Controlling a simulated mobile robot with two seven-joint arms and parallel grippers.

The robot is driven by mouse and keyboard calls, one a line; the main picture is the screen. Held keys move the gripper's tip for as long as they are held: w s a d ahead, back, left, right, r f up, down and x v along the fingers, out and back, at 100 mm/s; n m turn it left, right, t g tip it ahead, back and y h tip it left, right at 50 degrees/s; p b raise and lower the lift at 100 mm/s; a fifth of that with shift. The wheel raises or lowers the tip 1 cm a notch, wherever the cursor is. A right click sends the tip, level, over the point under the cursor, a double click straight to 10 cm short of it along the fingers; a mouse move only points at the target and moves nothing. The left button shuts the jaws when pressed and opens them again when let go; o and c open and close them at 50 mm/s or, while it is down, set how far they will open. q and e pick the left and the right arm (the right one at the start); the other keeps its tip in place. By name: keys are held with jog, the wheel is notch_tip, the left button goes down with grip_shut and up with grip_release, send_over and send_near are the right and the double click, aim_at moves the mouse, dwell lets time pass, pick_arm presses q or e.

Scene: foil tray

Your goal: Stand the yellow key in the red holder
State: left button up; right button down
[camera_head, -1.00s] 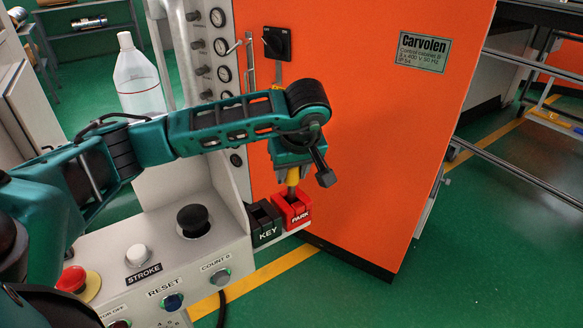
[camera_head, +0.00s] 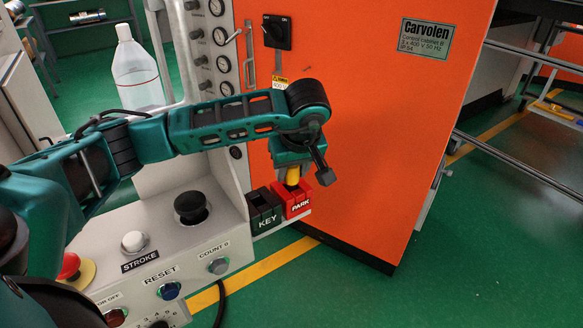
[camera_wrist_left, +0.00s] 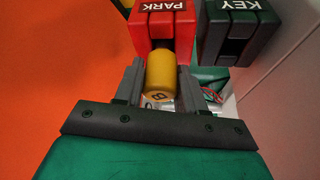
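The yellow key (camera_head: 293,175) is upright at the red holder marked PARK (camera_head: 299,205), with its lower end at the top of the holder. My left gripper (camera_head: 293,172) is above the holder, pointing down. In the left wrist view the yellow key (camera_wrist_left: 161,73) sits between the two fingers (camera_wrist_left: 161,82), which are close against it on both sides. The red holder (camera_wrist_left: 163,28) is just beyond the key there. How deep the key goes into the slot is hidden. My right gripper is not in view.
A dark holder marked KEY (camera_head: 265,217) stands directly left of the red one. An orange cabinet (camera_head: 370,120) rises close behind. The grey control panel (camera_head: 190,245) with buttons and a black knob (camera_head: 190,206) lies to the left. A clear bottle (camera_head: 135,75) stands farther back.

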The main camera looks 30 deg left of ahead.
pick_arm(q)
jog(key=o, duration=0.5)
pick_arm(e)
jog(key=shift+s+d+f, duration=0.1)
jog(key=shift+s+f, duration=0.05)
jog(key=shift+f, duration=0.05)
pick_arm(q)
jog(key=p+v, duration=0.2)
jog(key=v, duration=1.1)
jog(key=shift+f, duration=0.1)
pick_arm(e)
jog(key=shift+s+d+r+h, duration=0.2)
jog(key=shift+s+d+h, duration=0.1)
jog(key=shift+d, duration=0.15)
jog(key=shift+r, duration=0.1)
